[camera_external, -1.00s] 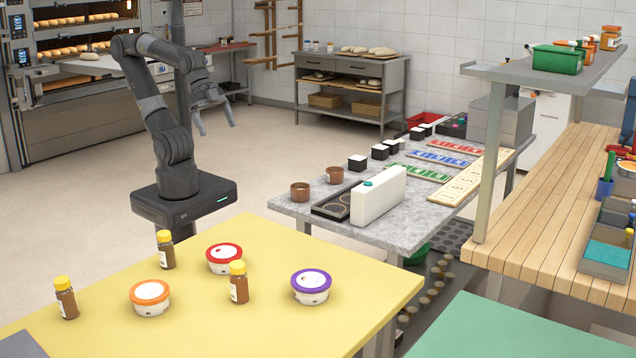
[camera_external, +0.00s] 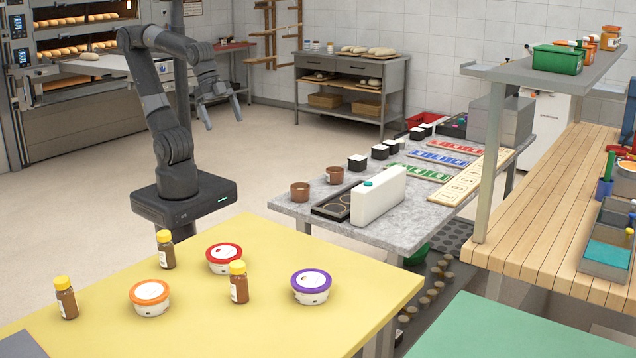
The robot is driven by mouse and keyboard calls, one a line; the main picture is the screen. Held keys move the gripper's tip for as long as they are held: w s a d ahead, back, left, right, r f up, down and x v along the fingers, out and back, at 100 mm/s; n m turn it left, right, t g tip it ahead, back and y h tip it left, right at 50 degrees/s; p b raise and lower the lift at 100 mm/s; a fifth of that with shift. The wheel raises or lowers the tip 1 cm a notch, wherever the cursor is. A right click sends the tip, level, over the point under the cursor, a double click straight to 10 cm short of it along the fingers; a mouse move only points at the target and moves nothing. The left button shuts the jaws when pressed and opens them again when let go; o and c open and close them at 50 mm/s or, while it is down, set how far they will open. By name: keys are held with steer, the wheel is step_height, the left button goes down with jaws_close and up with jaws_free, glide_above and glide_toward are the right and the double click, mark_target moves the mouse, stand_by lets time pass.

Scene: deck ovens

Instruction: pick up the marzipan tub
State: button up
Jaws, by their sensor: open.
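Three round white tubs stand on the yellow table (camera_external: 340,260): one with an orange lid rim (camera_external: 150,297), one with a red rim (camera_external: 224,258) and one with a purple rim (camera_external: 311,286). Their labels are too small to read, so I cannot tell which is the marzipan tub. My gripper (camera_external: 223,112) is open and empty. It hangs in the air behind the yellow table, well above and apart from the tubs, with its fingers pointing down.
Brown bottles with yellow caps stand among the tubs: at the left (camera_external: 66,298), at the back (camera_external: 165,249) and between the red and purple tubs (camera_external: 239,282). A grey stone-topped table (camera_external: 400,215) with cups and boards stands behind. The table's right part is clear.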

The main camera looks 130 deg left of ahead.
steer(key=w+d+r+m+g, duration=0.1)
steer(key=w+r, duration=0.1)
steer(key=w, duration=0.5)
steer(key=w+d+r, duration=0.2)
steer(key=w, duration=0.5)
steer(key=m+g, duration=0.3)
glide_above(311, 278)
steer(key=f, duration=2.5)
steer(key=shift+s+d+f, duration=0.15)
steer(key=shift+d+f, duration=0.1)
steer(key=f, duration=0.5)
steer(key=shift+a+f, duration=0.2)
steer(key=shift+c, duration=0.6)
steer(key=c, duration=0.7)
